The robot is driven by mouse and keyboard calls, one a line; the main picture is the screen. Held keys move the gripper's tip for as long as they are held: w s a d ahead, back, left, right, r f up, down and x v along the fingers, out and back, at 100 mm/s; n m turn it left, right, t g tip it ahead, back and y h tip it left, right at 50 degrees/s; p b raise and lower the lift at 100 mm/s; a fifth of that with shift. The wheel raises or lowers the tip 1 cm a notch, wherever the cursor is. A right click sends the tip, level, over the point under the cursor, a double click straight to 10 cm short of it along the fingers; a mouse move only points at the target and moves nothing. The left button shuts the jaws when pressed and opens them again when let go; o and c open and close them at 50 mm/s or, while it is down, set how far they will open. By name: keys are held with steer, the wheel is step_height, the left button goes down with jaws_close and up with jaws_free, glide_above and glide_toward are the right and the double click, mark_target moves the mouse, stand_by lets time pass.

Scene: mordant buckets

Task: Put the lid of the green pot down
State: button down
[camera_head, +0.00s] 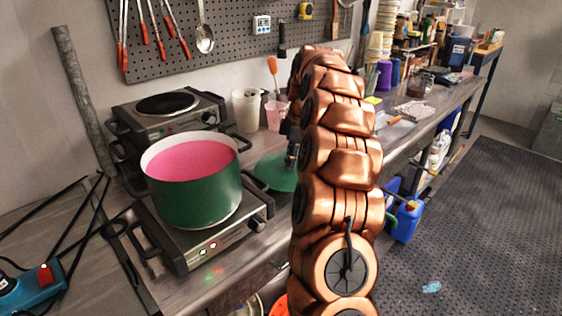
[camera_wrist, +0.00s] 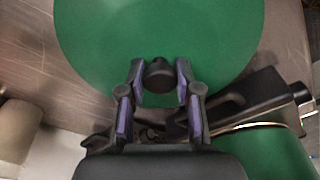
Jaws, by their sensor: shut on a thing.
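The green pot (camera_head: 197,203) holds pink liquid (camera_head: 190,158) and stands uncovered on the front hot plate. Its green lid (camera_head: 277,171) is to the right of the pot, over the metal worktop, partly hidden behind my arm. In the wrist view the lid (camera_wrist: 160,35) fills the upper middle, with a dark round knob (camera_wrist: 159,74) at its near side. My gripper (camera_wrist: 160,78) is shut on the knob, one finger on each side. I cannot tell whether the lid touches the worktop. The pot's side (camera_wrist: 268,150) and black handle show at the lower right of the wrist view.
A second hot plate (camera_head: 168,104) stands behind the pot. A white container (camera_head: 246,107) and a pink cup (camera_head: 276,114) stand at the back, beyond the lid. Black rods and a blue device (camera_head: 33,290) lie at the left. Worktop around the lid looks clear.

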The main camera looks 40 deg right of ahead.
mark_target(281, 162)
steer(key=shift+w+a+p, duration=0.15)
steer(key=shift+w, duration=0.8)
steer(key=shift+w+a+p, duration=0.1)
steer(key=shift+w+p, duration=0.05)
steer(key=shift+w, duration=0.75)
steer(key=shift+w, duration=0.2)
steer(key=shift+f+p, duration=0.4)
steer(key=shift+f, duration=1.35)
steer(key=shift+f, duration=0.1)
steer(key=c, duration=0.8)
jaws_free()
